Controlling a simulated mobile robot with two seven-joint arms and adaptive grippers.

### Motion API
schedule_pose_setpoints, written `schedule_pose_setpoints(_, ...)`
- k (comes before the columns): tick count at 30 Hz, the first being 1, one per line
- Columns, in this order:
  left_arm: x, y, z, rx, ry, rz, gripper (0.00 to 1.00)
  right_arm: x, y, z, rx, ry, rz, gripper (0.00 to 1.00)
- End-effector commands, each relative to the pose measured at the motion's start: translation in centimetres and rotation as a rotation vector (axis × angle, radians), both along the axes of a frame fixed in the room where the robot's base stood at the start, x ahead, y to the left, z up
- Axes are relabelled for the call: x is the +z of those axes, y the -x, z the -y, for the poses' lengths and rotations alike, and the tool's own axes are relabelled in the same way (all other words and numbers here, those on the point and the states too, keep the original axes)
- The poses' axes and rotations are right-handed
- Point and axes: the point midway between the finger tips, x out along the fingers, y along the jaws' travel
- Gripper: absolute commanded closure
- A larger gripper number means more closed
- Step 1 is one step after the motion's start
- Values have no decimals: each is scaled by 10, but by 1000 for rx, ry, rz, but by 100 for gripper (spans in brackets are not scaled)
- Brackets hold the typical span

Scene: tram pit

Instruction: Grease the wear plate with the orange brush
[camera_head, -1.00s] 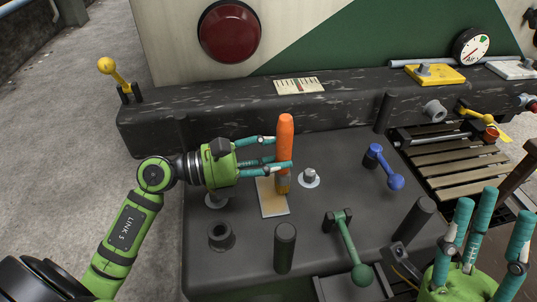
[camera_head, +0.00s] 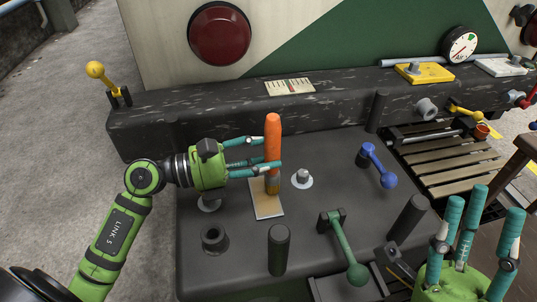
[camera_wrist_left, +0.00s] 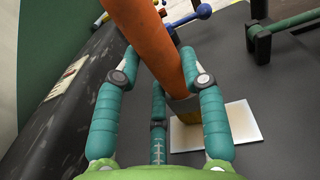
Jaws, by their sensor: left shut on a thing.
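The orange brush (camera_head: 273,138) stands upright with its bristle end down at the wear plate. My left gripper (camera_head: 272,166) is shut on its lower handle. The wear plate (camera_head: 266,208) is a pale, flat rectangle on the dark top, below the brush. In the left wrist view the orange handle (camera_wrist_left: 155,45) rises between my fingers, and the plate (camera_wrist_left: 243,122) lies beyond them. I cannot tell whether the bristles touch the plate. My right gripper (camera_head: 470,235) is at the lower right with its fingers spread and empty.
A bolt on a white washer (camera_head: 302,178) is right of the brush. A green lever (camera_head: 343,248), a blue lever (camera_head: 378,165) and dark posts (camera_head: 278,248) stand around. A black beam (camera_head: 220,108) runs behind. A slatted wooden rack (camera_head: 450,165) is at the right.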

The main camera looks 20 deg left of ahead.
Motion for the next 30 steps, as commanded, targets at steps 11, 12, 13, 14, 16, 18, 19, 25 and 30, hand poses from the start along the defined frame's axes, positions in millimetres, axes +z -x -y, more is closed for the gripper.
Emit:
schedule_pose_setpoints(11,-3,10,-14,0,-1,0,93,-11,0,0,0,0,0,60)
schedule_pose_setpoints(12,-3,10,-15,-1,-1,0,93,-11,0,0,0,0,0,60)
schedule_pose_setpoints(13,-2,11,-16,-1,-1,-1,93,-11,0,0,0,0,0,60)
schedule_pose_setpoints(14,-2,11,-16,-1,-1,-1,93,-12,0,0,0,0,0,60)
schedule_pose_setpoints(16,-3,12,-18,0,-1,-1,93,-13,0,0,0,0,0,60)
schedule_pose_setpoints(18,-4,14,-21,0,-2,-1,93,-15,0,0,0,0,0,60)
schedule_pose_setpoints(19,-4,15,-22,1,-1,-1,93,-17,0,0,0,0,0,60)
schedule_pose_setpoints(25,-3,20,-30,0,-1,-2,93,-20,0,0,0,0,0,60)
schedule_pose_setpoints(30,-3,24,-36,1,-2,-2,93,-24,0,0,0,0,0,60)
